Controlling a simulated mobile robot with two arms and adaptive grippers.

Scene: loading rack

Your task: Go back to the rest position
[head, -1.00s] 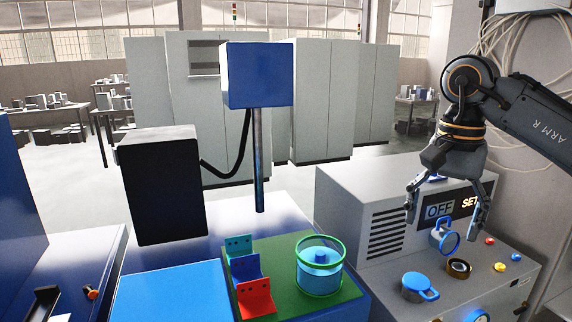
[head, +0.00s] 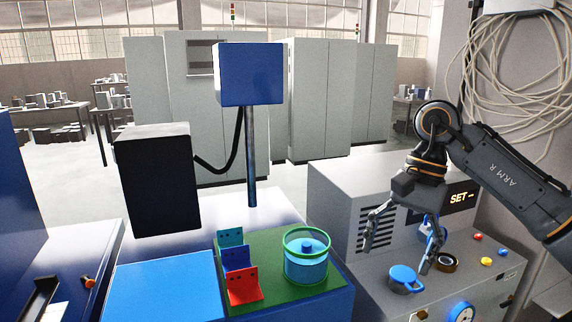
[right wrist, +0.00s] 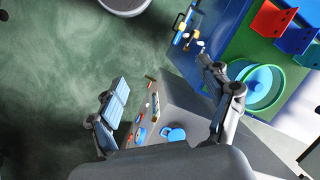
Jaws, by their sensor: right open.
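My right gripper (head: 399,242) is open and empty, tilted above the grey control box (head: 335,195) at the right. It also shows open in the right wrist view (right wrist: 162,75), with nothing between its fingers. Its fingers partly cover the box's display (head: 458,198), which reads "SET", and a blue fitting behind it. My left gripper is in neither view.
A blue head on a post (head: 249,75) stands behind.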

